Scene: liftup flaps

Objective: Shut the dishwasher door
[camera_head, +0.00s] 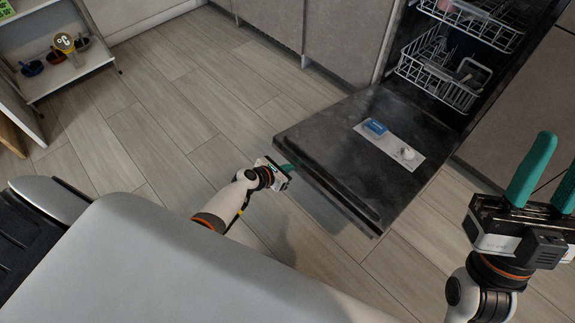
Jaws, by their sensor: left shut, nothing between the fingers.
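The dishwasher door (335,143) is dark and hangs open, lowered out in front of the dishwasher. A light panel with a blue item and a small white round item is on its inner face. My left gripper (288,168) is shut and empty at the door's near left edge, its fingertips partly hidden; I cannot tell whether it touches the door or is under its edge. My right gripper (546,172) is raised at the right of the view, its green fingers apart with nothing between them.
The dishwasher's wire racks (437,75) show inside the opening, with a few items in the lower one. Grey cabinets (340,40) stand left of it. A white shelf unit (68,72) with small bowls is at the far left. The wooden floor (175,120) between is clear.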

